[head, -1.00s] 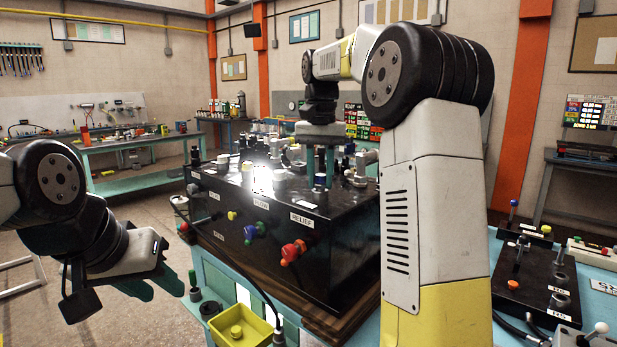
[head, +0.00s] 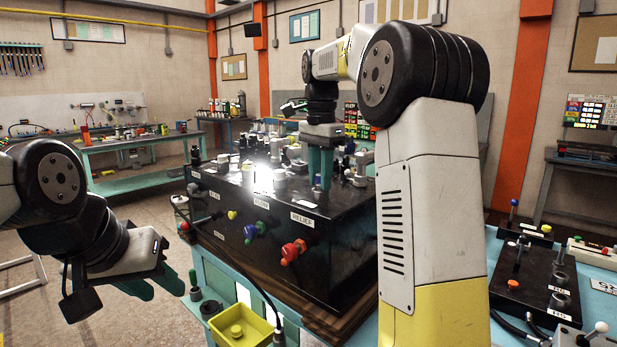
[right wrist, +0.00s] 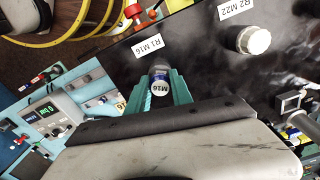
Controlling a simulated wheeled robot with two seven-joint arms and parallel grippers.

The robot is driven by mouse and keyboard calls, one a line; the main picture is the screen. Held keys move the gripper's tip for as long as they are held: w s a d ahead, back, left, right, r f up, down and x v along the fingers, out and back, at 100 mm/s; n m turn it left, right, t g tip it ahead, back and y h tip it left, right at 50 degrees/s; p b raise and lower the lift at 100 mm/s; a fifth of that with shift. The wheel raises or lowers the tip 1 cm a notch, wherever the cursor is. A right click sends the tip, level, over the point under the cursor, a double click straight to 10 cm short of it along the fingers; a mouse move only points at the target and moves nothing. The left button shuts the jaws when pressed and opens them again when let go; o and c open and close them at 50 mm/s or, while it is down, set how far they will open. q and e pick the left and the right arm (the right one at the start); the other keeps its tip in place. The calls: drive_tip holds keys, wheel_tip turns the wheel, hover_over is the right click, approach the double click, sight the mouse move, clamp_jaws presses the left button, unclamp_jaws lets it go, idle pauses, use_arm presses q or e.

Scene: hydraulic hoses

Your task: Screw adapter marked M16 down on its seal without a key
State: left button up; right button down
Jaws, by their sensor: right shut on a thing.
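The adapter marked M16 (right wrist: 160,86) shows its round, labelled end between the teal fingers of my right gripper (right wrist: 162,92) in the right wrist view. The gripper is shut on it, beside the R1 M16 label (right wrist: 143,47) on the black block. In the head view my right gripper (head: 320,165) points down at the top of the black block (head: 330,235). The seal and the adapter's lower end are hidden, so I cannot tell how it sits. My left gripper (head: 155,287) hangs empty at the lower left, its fingers apart.
A silver fitting (right wrist: 254,39) stands by the R2 M22 label (right wrist: 238,9). Coloured knobs (head: 293,251) stick out of the block's front. A yellow bin (head: 241,331) is below. A pressure display (right wrist: 44,112) and yellow hoses (right wrist: 85,30) lie near the right gripper.

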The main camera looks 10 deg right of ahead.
idle(0.3)
drive_tip(key=m, duration=0.6)
drive_tip(key=shift+f, duration=0.15)
drive_tip(key=m, duration=0.6)
drive_tip(key=shift+f, duration=0.1)
drive_tip(key=m, duration=0.6)
